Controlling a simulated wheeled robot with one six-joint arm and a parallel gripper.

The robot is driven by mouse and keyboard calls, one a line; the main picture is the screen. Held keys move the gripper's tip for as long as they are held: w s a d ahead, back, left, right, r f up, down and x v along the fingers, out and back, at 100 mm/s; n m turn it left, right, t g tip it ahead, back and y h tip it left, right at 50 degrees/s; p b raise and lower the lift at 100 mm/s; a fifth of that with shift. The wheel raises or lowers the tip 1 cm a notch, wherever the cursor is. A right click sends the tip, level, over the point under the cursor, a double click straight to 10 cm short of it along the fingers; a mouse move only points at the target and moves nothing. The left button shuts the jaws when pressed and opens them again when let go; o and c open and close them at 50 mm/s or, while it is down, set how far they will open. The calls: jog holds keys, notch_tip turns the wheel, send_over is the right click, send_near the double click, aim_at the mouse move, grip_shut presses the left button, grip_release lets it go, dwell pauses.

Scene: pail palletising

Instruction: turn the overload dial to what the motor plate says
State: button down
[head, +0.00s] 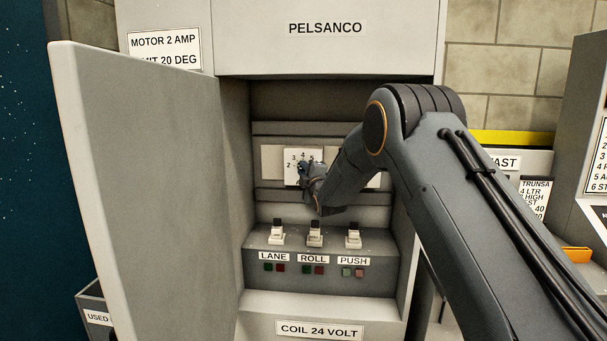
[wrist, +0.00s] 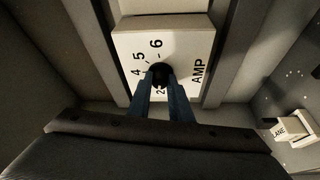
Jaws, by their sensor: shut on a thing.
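The overload dial is a dark round knob (wrist: 160,73) on a white plate (wrist: 188,42) marked with numbers and AMP. In the wrist view 2, 4, 5 and 6 can be read; my fingers cover part of the scale and the knob's pointer cannot be made out. The plate (head: 291,155) also shows in the head view inside the open cabinet. My gripper (wrist: 162,80) is shut on the knob; in the head view it (head: 305,172) partly covers the plate. The motor plate (head: 164,49) at upper left reads MOTOR 2 AMP, with a partly hidden line ending 20 DEG.
The cabinet door (head: 150,190) stands open at left. Below the dial are switches labelled LANE (head: 277,235), ROLL (head: 315,234) and PUSH (head: 353,236), with small coloured buttons under them. A COIL 24 VOLT label (head: 319,330) is on the lower front.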

dwell(0.4)
jog(key=c, duration=1.6)
grip_release()
jog(key=shift+b+v, duration=1)
jog(key=shift+v, duration=2.95)
